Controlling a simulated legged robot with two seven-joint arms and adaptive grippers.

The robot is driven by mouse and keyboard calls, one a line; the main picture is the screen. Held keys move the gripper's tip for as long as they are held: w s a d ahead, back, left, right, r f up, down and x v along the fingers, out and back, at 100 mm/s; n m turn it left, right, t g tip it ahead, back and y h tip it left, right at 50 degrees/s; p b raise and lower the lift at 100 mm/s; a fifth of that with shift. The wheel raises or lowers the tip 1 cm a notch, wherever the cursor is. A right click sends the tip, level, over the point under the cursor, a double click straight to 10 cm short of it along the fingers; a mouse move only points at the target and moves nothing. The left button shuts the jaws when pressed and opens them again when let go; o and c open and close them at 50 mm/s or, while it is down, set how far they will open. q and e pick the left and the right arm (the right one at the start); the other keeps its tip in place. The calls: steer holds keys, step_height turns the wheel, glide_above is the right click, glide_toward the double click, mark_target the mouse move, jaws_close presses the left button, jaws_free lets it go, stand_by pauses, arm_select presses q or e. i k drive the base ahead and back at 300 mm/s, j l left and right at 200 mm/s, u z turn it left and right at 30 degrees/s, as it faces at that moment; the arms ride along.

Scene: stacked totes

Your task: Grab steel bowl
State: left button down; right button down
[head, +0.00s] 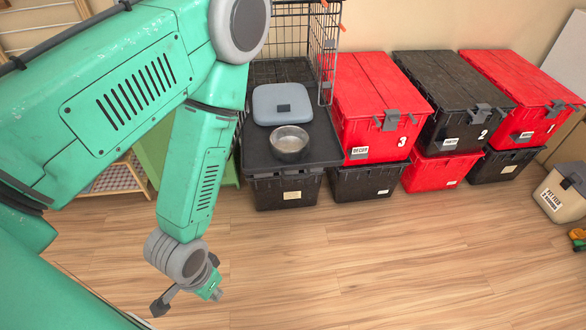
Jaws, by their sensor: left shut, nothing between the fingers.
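The steel bowl (289,143) is small, round and shiny. It stands upright on a dark tray (322,152), near its front edge, in front of a grey-blue lidded box or cushion (282,104). The tray lies on top of a black tote. My left gripper (186,301) hangs low over the wooden floor, below and to the left of the bowl and well apart from it. It is shut and empty, seen partly from the side. My right gripper is not in view.
Red and black totes (380,100) stand stacked along the wall to the right of the bowl. A wire cage (322,45) stands behind the tray. A beige container (560,195) is at far right. The wooden floor (400,260) in front is clear.

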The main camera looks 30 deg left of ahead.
mark_target(288, 143)
steer(key=i+j, duration=0.15)
steer(key=i, duration=0.25)
steer(key=i+j, duration=0.15)
steer(key=i, duration=0.25)
steer(key=i+j+u, duration=0.1)
steer(key=i, duration=0.3)
